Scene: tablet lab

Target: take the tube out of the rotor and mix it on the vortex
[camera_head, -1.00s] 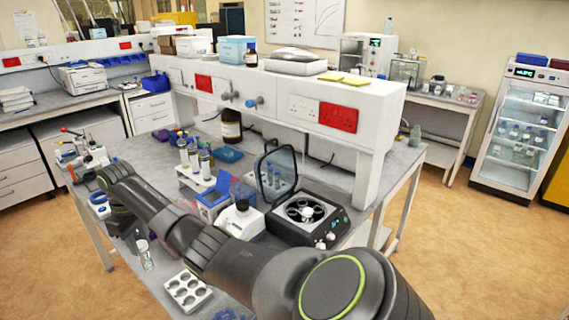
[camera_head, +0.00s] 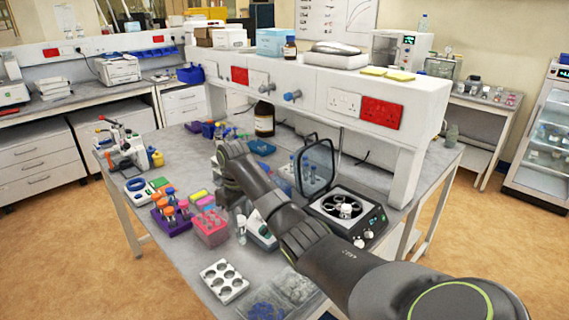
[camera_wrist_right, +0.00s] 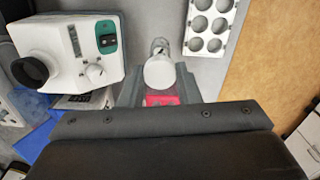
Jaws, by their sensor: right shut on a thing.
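My right gripper (camera_wrist_right: 159,92) is shut on a tube with a white cap (camera_wrist_right: 158,72); its clear lower end shows beyond the cap. The tube (camera_head: 241,229) hangs upright above the bench in the head view, where my arm hides most of the gripper. The vortex mixer (camera_wrist_right: 72,50), white with a black cup (camera_wrist_right: 30,72), stands left of the gripper in the wrist view and apart from the tube. In the head view my arm covers much of it. The centrifuge (camera_head: 374,222) stands with its lid (camera_head: 318,165) raised and its rotor (camera_head: 345,209) exposed. My left gripper is not in view.
A white rack with round holes (camera_head: 222,281) lies near the bench's front edge. A pink rack (camera_head: 210,228) and a purple rack with capped tubes (camera_head: 170,215) stand left of the held tube. A brown bottle (camera_head: 264,119) stands at the back.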

